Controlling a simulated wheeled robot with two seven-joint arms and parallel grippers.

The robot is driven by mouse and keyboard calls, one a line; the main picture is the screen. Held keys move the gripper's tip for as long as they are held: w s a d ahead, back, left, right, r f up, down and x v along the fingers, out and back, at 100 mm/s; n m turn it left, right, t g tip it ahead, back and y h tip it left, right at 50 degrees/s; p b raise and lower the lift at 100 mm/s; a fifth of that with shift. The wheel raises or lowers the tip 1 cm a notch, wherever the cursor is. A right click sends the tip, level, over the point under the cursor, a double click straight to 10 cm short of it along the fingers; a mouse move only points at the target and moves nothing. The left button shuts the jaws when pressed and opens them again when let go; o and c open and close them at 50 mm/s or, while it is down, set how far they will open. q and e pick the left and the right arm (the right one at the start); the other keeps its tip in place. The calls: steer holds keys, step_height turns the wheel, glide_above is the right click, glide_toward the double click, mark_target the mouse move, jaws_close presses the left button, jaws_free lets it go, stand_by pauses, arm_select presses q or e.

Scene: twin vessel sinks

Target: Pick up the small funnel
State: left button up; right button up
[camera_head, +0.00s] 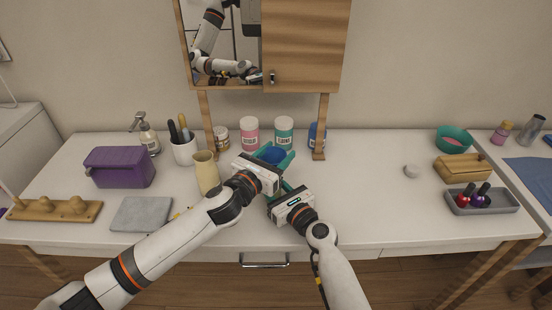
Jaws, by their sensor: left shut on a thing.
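My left gripper (274,157) is over the middle of the counter, its teal fingers on either side of a round blue thing (274,155), which looks like the small funnel. The gripper is shut on it. The gripper body covers the near part of the funnel, so its spout cannot be seen. My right gripper (284,188) is just in front of the left one, close to it. Its fingertips are mostly hidden, and I cannot tell whether it is open or shut.
Pink (250,134) and green (284,132) jars stand behind the grippers, near a wooden cabinet post (320,135). A tan vase (207,172) stands close left. A grey tray (482,202) with small bottles is at right. The counter (370,195) right of the grippers is clear.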

mark_target(276, 162)
arm_select(q)
step_height(276, 162, up, 8)
steer(key=shift+r, duration=0.25)
stand_by(0.5)
arm_select(e)
steer(key=o, duration=1.1)
